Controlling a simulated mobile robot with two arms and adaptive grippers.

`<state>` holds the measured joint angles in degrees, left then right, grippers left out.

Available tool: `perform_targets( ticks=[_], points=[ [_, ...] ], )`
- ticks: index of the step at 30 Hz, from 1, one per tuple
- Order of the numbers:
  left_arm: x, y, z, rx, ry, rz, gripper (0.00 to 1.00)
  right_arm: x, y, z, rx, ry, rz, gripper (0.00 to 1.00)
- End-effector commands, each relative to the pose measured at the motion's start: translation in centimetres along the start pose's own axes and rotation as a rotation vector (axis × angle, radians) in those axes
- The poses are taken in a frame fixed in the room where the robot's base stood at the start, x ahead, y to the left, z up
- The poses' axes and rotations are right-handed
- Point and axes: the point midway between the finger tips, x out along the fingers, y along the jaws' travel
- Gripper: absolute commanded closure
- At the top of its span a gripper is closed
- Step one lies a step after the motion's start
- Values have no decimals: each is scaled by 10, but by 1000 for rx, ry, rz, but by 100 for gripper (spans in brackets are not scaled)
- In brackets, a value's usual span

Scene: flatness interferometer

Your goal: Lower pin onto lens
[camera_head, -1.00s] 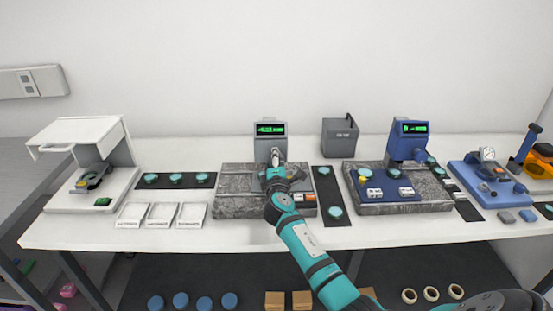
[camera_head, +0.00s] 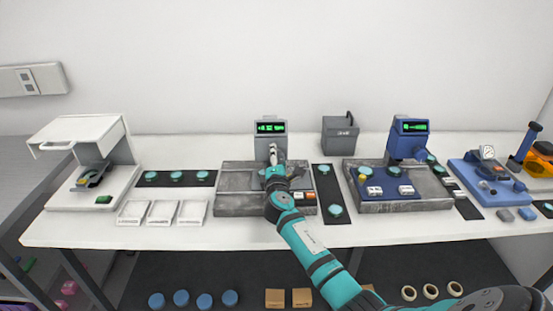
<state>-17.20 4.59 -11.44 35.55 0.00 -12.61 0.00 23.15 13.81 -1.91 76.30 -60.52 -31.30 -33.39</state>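My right gripper (camera_head: 274,155) is at the grey gauge (camera_head: 271,141) with a green display, on a granite base (camera_head: 236,182) in the middle of the bench. My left gripper is not in view.
Teal lenses lie on a dark mat (camera_head: 163,179) at left and another mat (camera_head: 327,178) at right. Three white trays (camera_head: 163,212) sit at the front left. A blue gauge (camera_head: 407,142) on granite stands right, a white instrument (camera_head: 100,150) at far left.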

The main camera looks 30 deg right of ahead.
Motion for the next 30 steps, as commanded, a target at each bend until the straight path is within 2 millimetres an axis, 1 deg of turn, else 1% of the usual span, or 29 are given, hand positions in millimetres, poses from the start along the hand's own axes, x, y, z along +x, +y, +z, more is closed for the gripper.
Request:
perform_targets(
  ticks=[8, 11, 14, 24, 27, 30],
  points=[
    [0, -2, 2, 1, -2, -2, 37, 0, 0, 0, 0, -1, 0, 38],
    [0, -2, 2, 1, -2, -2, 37, -5, 0, 0, 1, 0, 0, 38],
    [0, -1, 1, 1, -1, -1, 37, -18, -1, 0, 0, 0, 0, 38],
    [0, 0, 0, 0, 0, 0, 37, -89, -1, -1, 2, 2, -2, 38],
    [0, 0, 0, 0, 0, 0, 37, -104, -1, -1, 0, 2, -1, 38],
    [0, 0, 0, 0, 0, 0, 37, -114, -1, -1, 0, 0, -1, 38]
  ],
)
